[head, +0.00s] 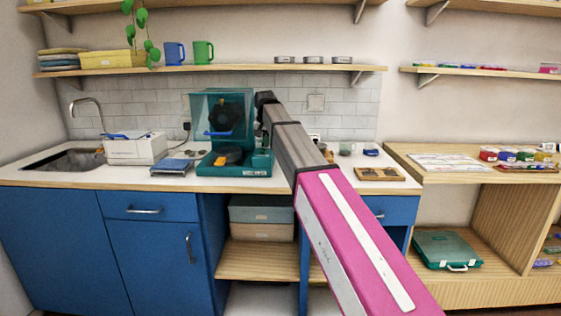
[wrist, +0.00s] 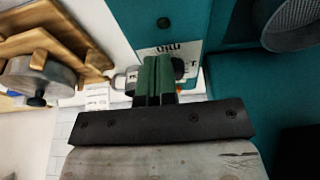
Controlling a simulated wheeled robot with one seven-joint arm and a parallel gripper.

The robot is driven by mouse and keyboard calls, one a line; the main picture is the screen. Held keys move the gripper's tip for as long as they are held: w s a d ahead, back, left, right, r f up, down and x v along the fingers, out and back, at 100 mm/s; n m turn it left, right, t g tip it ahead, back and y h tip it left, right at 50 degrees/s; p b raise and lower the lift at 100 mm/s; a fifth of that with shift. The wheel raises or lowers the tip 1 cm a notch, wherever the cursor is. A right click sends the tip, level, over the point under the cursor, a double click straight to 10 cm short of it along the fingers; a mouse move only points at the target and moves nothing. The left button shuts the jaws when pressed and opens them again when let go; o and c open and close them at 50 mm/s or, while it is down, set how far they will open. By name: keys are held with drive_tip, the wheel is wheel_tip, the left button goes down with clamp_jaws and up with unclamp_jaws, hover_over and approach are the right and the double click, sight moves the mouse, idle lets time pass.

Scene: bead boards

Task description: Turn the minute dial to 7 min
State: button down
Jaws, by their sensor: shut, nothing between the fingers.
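The teal machine (head: 246,163) stands on the counter in the head view, with a clear hood and a blue handle. In the wrist view its teal body (wrist: 215,72) fills the right side, and a pale panel (wrist: 165,25) carries upside-down lettering that seems to read MIN. My gripper (wrist: 157,68) has its dark green fingers shut together, in front of this panel. A silvery knob-like part (wrist: 125,80) shows just left of the fingers, partly covered; I cannot tell if they touch. The dial's pointer and scale cannot be read. In the head view my arm hides the machine's right side.
A wooden rack (wrist: 45,45) with a round metal piece lies left in the wrist view. In the head view, a white box-like appliance (head: 136,150) and a blue scale-like item (head: 172,167) stand left of the machine. A wooden tray (head: 380,174) lies to the right.

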sight(261, 148)
drive_tip(key=shift+s+a+f, duration=0.2)
drive_tip(key=shift+a+f, duration=0.25)
drive_tip(key=shift+a, duration=0.45)
drive_tip(key=shift+w+a, duration=0.1)
drive_tip(key=shift+a, duration=0.15)
drive_tip(key=shift+r, duration=0.1)
idle(0.4)
drive_tip(key=shift+s, duration=0.25)
drive_tip(key=shift+w+a+r, duration=0.1)
drive_tip(key=shift+w+r, duration=0.05)
drive_tip(key=shift+r, duration=2.95)
